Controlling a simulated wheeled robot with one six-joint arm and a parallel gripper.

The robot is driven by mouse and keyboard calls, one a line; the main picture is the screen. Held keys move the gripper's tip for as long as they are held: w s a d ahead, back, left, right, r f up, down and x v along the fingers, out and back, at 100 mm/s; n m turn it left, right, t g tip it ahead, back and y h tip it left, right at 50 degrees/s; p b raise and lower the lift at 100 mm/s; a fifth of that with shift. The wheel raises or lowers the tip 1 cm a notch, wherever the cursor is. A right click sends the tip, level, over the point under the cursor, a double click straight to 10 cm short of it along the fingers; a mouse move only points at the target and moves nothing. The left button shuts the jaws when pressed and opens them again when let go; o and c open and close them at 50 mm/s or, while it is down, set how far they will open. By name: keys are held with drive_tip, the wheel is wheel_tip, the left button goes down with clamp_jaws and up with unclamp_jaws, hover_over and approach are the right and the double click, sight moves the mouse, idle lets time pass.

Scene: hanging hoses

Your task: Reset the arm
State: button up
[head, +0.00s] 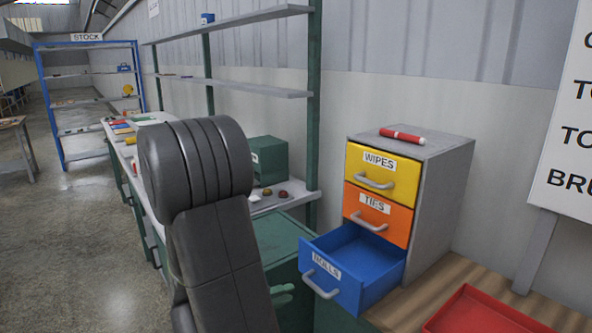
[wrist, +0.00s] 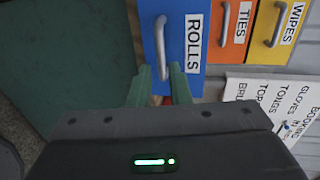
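My gripper (head: 283,294) shows as pale green fingertips beside my dark arm in the head view, a little left of the blue ROLLS drawer's handle (head: 320,284). In the wrist view my gripper (wrist: 162,70) has its two green fingers apart. The lower end of the drawer handle (wrist: 161,45) appears in line with the gap, but the head view shows the fingertips apart from it. Nothing seems held. The blue drawer (head: 365,255) is pulled out and looks empty where its inside shows. My arm hides part of the bench behind it.
The grey cabinet (head: 440,185) has shut yellow (head: 375,191) and orange (head: 369,226) drawers, with a red roll (head: 402,135) on top. A red tray (head: 485,315) lies on the wooden top at right. A green bench (head: 285,240) stands behind my arm. Open floor (head: 65,230) is at left.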

sight(310, 285)
drive_tip(key=x, duration=0.9)
drive_tip(key=shift+w+d+p, duration=0.1)
drive_tip(key=shift+d+p, duration=0.1)
drive_tip(key=shift+p, duration=0.1)
